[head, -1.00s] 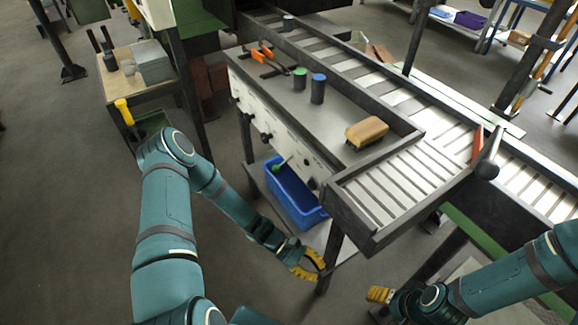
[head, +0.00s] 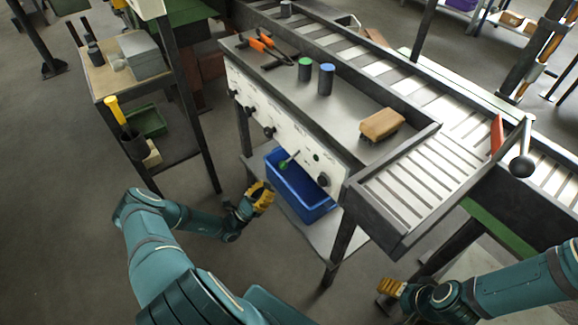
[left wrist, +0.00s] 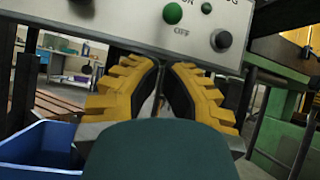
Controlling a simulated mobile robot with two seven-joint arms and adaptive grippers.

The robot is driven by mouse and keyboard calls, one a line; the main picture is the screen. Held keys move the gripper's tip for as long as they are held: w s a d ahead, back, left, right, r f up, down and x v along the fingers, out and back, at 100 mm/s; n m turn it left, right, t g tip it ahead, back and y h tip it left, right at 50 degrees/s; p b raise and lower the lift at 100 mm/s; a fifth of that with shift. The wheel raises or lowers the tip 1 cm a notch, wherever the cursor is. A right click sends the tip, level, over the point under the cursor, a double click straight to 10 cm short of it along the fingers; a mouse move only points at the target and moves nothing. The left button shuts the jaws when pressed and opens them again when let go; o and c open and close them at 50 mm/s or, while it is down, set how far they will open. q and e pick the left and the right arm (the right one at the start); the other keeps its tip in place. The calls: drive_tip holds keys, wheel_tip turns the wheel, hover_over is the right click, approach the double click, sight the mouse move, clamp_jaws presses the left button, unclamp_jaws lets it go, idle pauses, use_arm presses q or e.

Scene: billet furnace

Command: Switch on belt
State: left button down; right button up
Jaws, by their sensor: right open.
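The control panel (head: 290,135) is the pale front face of the workbench. It carries several black knobs and a short lever with a green ball end (head: 284,164). In the left wrist view the green ball (left wrist: 172,13) shows between the labels ON and OFF, with a black knob (left wrist: 221,40) to its right. My left gripper (head: 262,195) is below and left of the lever, apart from the panel. Its yellow fingers (left wrist: 164,66) have a narrow gap, with nothing seen held. My right gripper (head: 388,288) is open, low at the right. The roller belt (head: 375,78) runs behind the bench.
A blue bin (head: 300,200) stands on the shelf under the panel, close to my left gripper. A bench leg (head: 340,245) is right of it. A side table (head: 125,75) is at left.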

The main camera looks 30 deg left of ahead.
sight(290, 159)
use_arm(q)
drive_tip(key=shift+d, duration=0.1)
drive_tip(key=x, duration=1)
idle(0.3)
drive_tip(key=shift+s+r+g+p, duration=0.2)
drive_tip(key=shift+r+g+p, duration=0.1)
drive_tip(key=shift+p, duration=0.55)
